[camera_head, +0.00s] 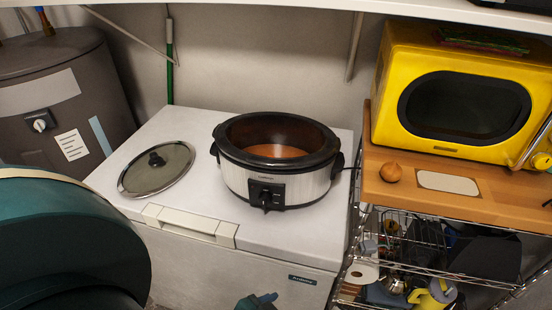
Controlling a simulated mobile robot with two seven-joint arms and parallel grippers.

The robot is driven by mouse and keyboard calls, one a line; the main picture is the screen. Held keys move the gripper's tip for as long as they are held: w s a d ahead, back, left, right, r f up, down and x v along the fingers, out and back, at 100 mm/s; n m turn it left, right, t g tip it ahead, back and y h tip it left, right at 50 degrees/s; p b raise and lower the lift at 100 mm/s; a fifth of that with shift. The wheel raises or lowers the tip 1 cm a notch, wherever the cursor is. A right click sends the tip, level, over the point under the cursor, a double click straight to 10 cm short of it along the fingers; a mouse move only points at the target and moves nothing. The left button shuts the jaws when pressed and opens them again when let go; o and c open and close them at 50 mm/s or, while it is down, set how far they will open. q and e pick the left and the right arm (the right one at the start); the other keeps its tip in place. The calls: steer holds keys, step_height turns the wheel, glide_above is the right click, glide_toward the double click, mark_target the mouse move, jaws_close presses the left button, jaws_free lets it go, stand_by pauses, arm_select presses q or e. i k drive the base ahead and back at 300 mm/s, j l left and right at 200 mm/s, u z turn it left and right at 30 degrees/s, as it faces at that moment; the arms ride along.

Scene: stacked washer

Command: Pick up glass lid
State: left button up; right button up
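The glass lid (140,180) is oval, with a dark rim and a black knob. It lies flat on the left part of the white chest freezer top (205,125). The slow cooker (237,180) stands to its right, uncovered, with a black rim, silver body and reddish-brown inside. My large teal arm fills the lower left, apart from the lid in the picture. A small teal part, seemingly my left gripper (257,301), shows at the bottom edge before the freezer. It is mostly cut off, and its opening cannot be made out. My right gripper is not in view.
A yellow microwave (400,118) sits on a wooden-topped rack (500,205) at right, with a brown onion-like item (391,172). A grey tank (60,75) stands at left. A shelf (330,5) overhangs the back. The freezer top is clear between lid and cooker.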

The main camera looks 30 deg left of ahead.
mark_target(152, 171)
steer(key=u, duration=1.95)
